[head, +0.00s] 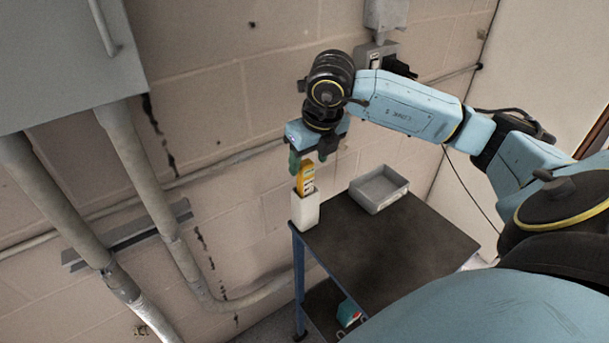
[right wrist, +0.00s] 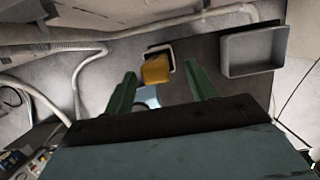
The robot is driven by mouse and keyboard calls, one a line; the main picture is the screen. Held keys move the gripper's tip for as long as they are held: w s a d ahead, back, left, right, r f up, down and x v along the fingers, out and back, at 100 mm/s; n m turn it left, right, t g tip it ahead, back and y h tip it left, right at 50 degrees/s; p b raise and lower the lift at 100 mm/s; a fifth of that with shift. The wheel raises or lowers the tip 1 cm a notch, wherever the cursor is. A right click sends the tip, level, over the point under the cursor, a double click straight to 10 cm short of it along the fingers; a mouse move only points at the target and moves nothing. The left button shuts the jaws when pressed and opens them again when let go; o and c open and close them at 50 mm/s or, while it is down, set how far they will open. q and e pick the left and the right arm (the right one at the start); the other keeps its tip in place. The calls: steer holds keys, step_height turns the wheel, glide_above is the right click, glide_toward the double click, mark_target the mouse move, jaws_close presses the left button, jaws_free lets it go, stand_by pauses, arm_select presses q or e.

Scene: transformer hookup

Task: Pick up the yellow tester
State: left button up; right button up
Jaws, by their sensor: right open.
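The yellow tester (head: 306,177) stands upright in a white holder (head: 305,210) at the left corner of the dark cart top. In the right wrist view the top of the tester (right wrist: 156,69) shows inside the rim of the holder. My right gripper (head: 308,164) is above the tester, pointing down. Its two green fingers are apart, and in the right wrist view the right gripper (right wrist: 162,85) has the tester between and a little beyond its fingertips. I cannot tell whether either finger touches it. My left gripper is not in view.
A grey open tray (head: 379,188) sits on the cart top (head: 390,240) to the right of the holder. The block wall is close behind. Pipes (head: 140,170) run down the wall at left under a grey cabinet (head: 65,55). The cart's front area is clear.

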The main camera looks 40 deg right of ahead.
mark_target(304, 174)
steer(key=shift+f, duration=0.3)
steer(key=x, duration=0.4)
steer(key=shift+w+a+f, duration=0.1)
steer(key=shift+a+f, duration=0.05)
steer(key=shift+a, duration=0.15)
steer(key=shift+f, duration=0.3)
steer(key=shift+c, duration=0.2)
steer(key=c, duration=0.9)
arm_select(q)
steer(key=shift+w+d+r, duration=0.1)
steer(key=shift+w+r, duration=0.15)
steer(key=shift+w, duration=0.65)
arm_select(e)
steer(key=shift+w, duration=0.1)
steer(key=shift+c, duration=0.6)
steer(key=shift+r, duration=0.15)
